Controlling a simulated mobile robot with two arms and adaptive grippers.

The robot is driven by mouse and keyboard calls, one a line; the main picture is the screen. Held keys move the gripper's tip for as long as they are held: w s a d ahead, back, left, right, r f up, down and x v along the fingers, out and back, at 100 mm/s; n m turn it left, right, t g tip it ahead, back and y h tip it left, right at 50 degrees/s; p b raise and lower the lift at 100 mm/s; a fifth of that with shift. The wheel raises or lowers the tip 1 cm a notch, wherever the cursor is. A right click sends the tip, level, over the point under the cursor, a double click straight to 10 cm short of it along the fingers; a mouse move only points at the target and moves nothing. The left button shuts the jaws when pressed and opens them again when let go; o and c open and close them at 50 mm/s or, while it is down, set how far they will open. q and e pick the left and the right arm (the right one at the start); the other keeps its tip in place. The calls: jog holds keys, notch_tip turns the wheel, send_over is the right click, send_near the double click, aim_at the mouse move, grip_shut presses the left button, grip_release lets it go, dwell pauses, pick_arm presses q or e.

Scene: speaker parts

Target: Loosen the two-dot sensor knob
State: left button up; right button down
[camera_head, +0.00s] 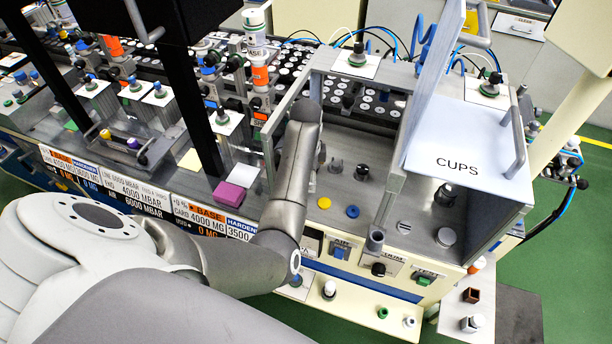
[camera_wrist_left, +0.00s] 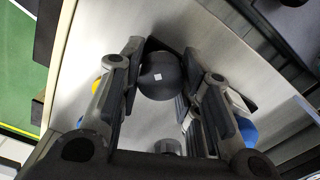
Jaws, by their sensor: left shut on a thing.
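In the left wrist view a dark round knob (camera_wrist_left: 158,72) with a small white square mark sits between the fingers of my left gripper (camera_wrist_left: 158,88). The gripper is shut on this knob. I cannot make out two dots on it. In the head view my left arm reaches into the open metal bay, and its gripper is not clearly visible there. My right gripper is in neither view.
A yellow disc (camera_head: 324,203) and a blue disc (camera_head: 352,211) lie on the bay floor. A panel marked CUPS (camera_head: 458,163) stands to the right. A purple block (camera_head: 229,194) sits left of my arm. Metal posts and the bay frame leave little room around it.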

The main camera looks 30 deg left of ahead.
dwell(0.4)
pick_arm(q)
jog(key=o, duration=1)
jog(key=shift+r, duration=3.7)
